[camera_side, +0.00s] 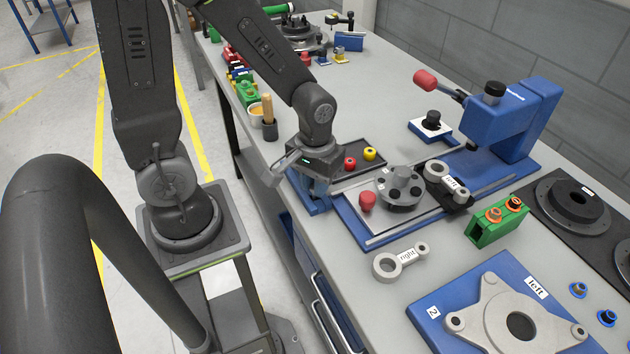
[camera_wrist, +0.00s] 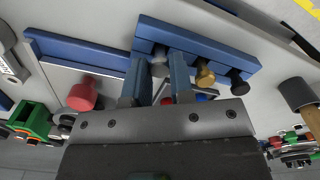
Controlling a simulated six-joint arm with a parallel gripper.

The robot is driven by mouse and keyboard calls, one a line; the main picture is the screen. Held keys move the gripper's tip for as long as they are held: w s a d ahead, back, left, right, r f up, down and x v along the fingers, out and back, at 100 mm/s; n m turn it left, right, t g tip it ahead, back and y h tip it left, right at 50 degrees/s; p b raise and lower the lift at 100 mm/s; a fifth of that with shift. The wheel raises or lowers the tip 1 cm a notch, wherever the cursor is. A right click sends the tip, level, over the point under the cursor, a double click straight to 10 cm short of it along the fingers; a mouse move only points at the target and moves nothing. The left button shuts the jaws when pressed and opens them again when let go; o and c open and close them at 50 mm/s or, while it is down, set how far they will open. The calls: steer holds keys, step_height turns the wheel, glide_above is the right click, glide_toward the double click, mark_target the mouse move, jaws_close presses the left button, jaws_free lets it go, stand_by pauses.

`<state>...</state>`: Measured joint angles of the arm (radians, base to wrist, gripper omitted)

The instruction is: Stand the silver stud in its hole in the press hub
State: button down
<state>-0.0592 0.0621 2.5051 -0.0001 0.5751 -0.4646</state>
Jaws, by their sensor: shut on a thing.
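The silver stud (camera_wrist: 160,66) stands in a blue rack (camera_wrist: 222,55) in the wrist view, between my gripper's fingers. My gripper (camera_wrist: 160,80) is shut on it. A gold stud (camera_wrist: 205,74) and a black stud (camera_wrist: 239,82) stand in the same rack to the right. In the side view my gripper (camera_side: 302,178) is low over the rack (camera_side: 312,200), and the stud is hidden. The press hub (camera_side: 402,188) is a round grey piece with holes on the press's blue base, right of my gripper. The hub is not clearly seen in the wrist view.
A red knob (camera_side: 367,201) stands between the rack and the hub. A dark tray (camera_side: 340,178) with red and yellow pieces lies behind. The blue press (camera_side: 508,118) rises at the back right. A link marked left (camera_side: 449,183) stands beside the hub; a link marked right (camera_side: 402,260) lies in front.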

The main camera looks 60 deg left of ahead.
steer(key=shift+r, duration=0.15)
steer(key=shift+r, duration=2.35)
steer(key=w+d+r+m, duration=0.5)
steer(key=w+r+m, duration=0.2)
steer(key=w+m, duration=0.55)
steer(key=shift+m, duration=0.35)
steer(key=shift+s+d+f, duration=0.15)
steer(key=shift+s+f, duration=0.05)
steer(key=shift+f, duration=1)
steer(key=shift+s+d+f, duration=0.1)
steer(key=shift+s+f, duration=0.1)
steer(key=shift+f, duration=0.95)
steer(key=shift+f, duration=0.1)
steer(key=shift+f, duration=0.9)
steer(key=shift+f, duration=0.2)
